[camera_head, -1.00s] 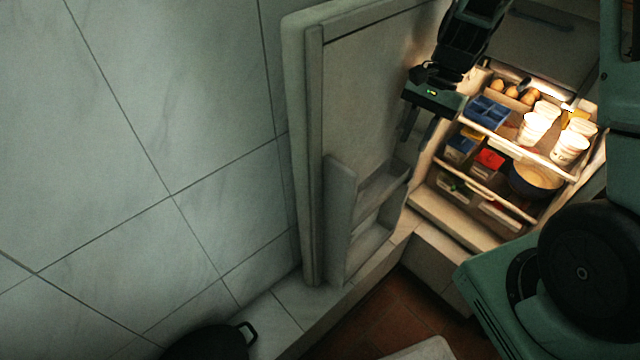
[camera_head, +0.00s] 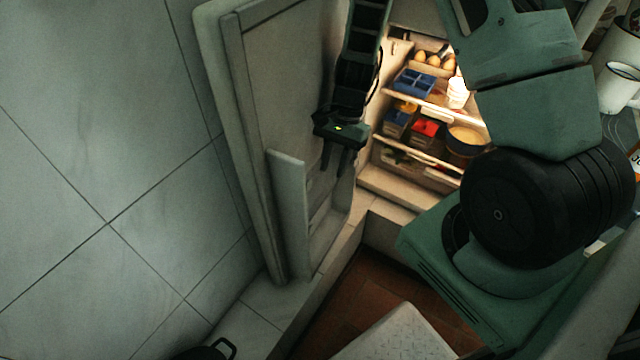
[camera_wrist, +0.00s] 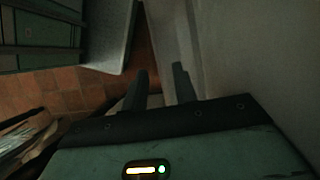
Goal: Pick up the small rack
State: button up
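I cannot make out for certain which thing is the small rack. A blue divided holder (camera_head: 414,83) stands on the upper lit shelf of the open fridge, at its left side, and may be it. My gripper (camera_head: 335,168) hangs pointing down beside the inside of the open fridge door, left of the shelves and apart from the holder. Its two fingers stand apart with nothing between them. The wrist view shows the same empty gap between the fingers (camera_wrist: 160,82); the blue holder does not show there.
The open fridge door (camera_head: 285,110) is close to my gripper's left, with a door bin (camera_head: 292,215) low down. Red tiled floor (camera_head: 345,310) lies below.

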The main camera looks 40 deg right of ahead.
aim_at(331, 180)
jog(key=x, duration=0.5)
jog(key=shift+s+b, duration=0.2)
jog(key=shift+b, duration=0.2)
grip_shut()
